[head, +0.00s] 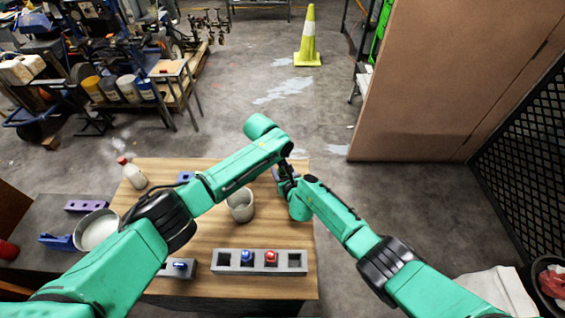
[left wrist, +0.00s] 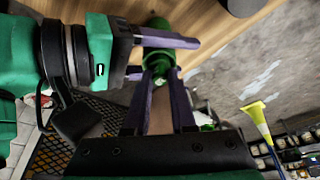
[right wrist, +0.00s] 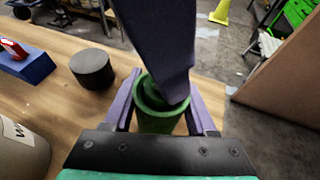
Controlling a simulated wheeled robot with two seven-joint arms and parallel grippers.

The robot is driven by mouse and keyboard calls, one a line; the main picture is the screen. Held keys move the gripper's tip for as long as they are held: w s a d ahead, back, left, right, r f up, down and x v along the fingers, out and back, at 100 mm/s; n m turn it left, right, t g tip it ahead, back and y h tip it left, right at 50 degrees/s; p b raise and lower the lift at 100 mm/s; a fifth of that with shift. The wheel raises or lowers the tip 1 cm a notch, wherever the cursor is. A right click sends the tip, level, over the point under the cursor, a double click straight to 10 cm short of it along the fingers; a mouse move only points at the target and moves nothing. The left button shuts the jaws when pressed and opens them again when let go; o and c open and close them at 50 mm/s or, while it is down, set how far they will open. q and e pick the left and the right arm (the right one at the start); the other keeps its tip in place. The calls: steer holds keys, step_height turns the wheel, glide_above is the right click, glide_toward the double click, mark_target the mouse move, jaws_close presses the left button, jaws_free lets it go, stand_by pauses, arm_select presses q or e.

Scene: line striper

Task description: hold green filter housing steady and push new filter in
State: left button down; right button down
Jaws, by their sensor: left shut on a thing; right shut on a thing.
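The green filter housing (right wrist: 158,122) is a round cup with an open mouth, upright between the fingers of my right gripper (right wrist: 164,90). My right gripper is shut on it, over the table. My left gripper (left wrist: 161,76) comes down from above, its fingertips at the housing's mouth. It is shut on a small green piece, apparently the new filter (left wrist: 160,68), mostly hidden by the fingers and housing. The housing also shows in the left wrist view (left wrist: 157,38). I cannot tell how deep the filter sits. In the head view my arms hide both parts.
On the wooden table (head: 215,285) stand a grey bucket (head: 240,207), a rack (head: 222,260) with blue and red pieces, and a white bottle (head: 132,174). A black cylinder (right wrist: 93,68) is left of the housing. A metal bowl (head: 97,230) stands on the left.

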arm_select(q)
steer(key=shift+f, duration=0.35)
steer(key=c, duration=0.7)
jaws_free()
steer(key=shift+o, duration=0.4)
steer(key=shift+o, duration=1.3)
steer(key=shift+s, duration=0.1)
steer(key=shift+r, duration=0.1)
steer(key=v, duration=0.6)
steer(key=shift+r, duration=0.4)
steer(key=shift+s, duration=0.15)
